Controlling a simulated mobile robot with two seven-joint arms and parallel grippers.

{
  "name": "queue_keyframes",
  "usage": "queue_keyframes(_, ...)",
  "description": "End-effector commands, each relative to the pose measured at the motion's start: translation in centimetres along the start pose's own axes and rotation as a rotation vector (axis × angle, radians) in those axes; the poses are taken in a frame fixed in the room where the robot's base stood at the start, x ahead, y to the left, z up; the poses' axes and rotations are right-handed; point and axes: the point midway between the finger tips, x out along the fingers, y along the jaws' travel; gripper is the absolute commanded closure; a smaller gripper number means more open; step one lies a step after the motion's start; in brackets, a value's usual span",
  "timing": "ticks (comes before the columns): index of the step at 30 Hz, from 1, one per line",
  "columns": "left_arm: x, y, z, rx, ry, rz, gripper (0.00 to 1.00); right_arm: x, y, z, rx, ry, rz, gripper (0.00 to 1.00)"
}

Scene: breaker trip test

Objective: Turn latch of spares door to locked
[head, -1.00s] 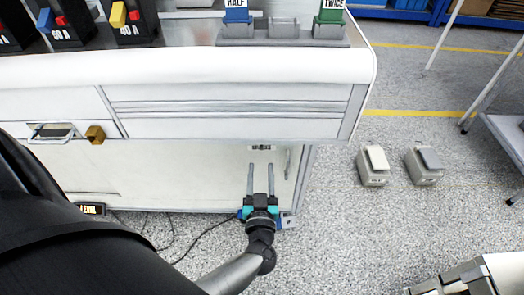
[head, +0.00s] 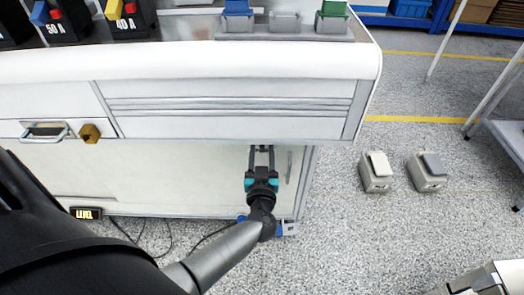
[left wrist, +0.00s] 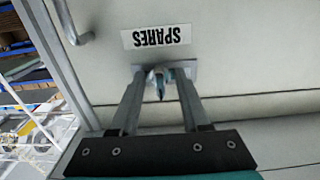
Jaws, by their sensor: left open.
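The spares door (head: 215,175) is a cream panel under the bench top. It also shows in the left wrist view (left wrist: 235,60) with an upside-down SPARES label (left wrist: 156,33). The latch (left wrist: 160,82) is a small grey metal piece on a plate just below the label in that view. My left gripper (left wrist: 159,76) is open, its fingers on either side of the latch; I cannot tell whether they touch it. In the head view my left gripper (head: 262,150) is in front of the door's upper right and hides the latch. My right gripper is not in view.
A bar handle (left wrist: 74,25) stands out from the door beside the label. The bench drawers (head: 230,110) overhang above my gripper. Two grey pedals (head: 376,172) (head: 427,172) stand on the floor at right.

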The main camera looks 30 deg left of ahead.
Motion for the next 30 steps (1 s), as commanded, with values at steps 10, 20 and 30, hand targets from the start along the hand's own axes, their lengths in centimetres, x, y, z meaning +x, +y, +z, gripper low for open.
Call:
queue_keyframes(10,-0.02,0.0,0.0,0.0,0.0,0.0,0.9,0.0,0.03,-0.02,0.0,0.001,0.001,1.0)
queue_keyframes(20,-0.03,-0.02,0.01,0.0,0.0,-0.001,1.0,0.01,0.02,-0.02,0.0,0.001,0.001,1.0)
queue_keyframes(30,-0.05,-0.02,0.02,-0.018,-0.001,-0.001,1.0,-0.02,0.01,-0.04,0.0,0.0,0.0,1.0)
